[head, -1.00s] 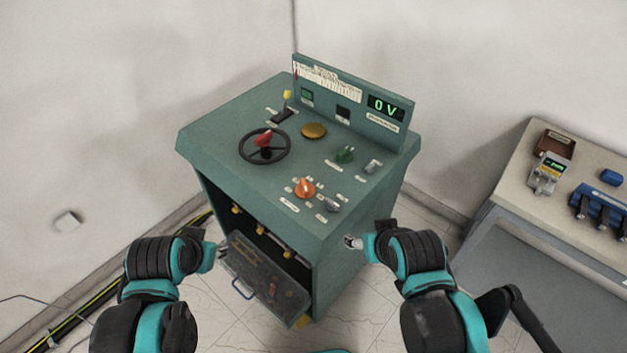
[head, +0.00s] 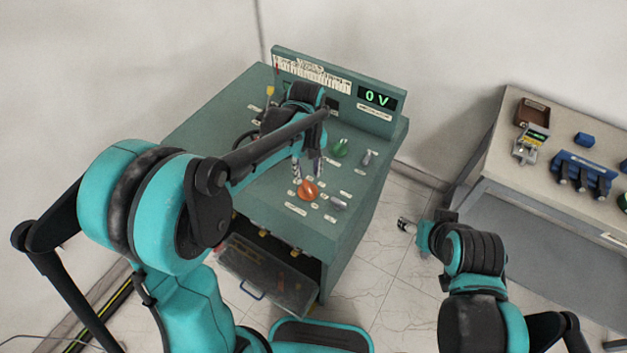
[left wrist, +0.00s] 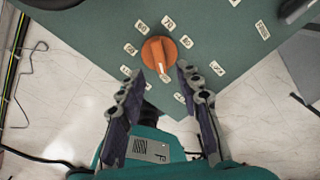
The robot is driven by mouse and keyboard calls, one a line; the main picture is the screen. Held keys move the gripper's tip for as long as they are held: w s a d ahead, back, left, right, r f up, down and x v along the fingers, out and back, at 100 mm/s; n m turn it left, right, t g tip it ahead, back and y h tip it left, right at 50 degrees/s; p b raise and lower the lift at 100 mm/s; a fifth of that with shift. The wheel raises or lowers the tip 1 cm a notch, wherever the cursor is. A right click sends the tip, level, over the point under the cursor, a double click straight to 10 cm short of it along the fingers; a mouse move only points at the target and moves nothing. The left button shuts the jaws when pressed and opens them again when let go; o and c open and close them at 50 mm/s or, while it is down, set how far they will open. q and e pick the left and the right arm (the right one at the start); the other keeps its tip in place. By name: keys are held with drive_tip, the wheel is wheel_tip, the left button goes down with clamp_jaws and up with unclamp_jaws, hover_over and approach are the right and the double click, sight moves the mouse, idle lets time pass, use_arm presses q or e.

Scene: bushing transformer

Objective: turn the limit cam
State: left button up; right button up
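The orange knob (head: 307,190), which I take for the limit cam, sits near the front edge of the green console's top. It has a pale pointer mark and is ringed by small white number labels. In the left wrist view the knob (left wrist: 160,55) lies beyond the fingertips. My left gripper (head: 308,168) points down just behind the knob in the head view. Its fingers (left wrist: 161,71) are apart and empty, with no clear contact on the knob. My right gripper (head: 405,225) is off to the console's right, too small to read.
The console (head: 225,130) also carries a green knob (head: 340,148), a grey lever (head: 368,158) and a display (head: 377,98) reading 0 V. My left arm hides much of its top. A side bench (head: 500,150) with devices stands at right. Open floor lies between.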

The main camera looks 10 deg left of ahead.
sight(308, 186)
use_arm(q)
wheel_tip(308, 186, down, 7)
drive_tip(key=shift+r+b, duration=0.2)
drive_tip(key=shift+b, duration=0.6)
drive_tip(key=shift+c, duration=0.2)
clamp_jaws()
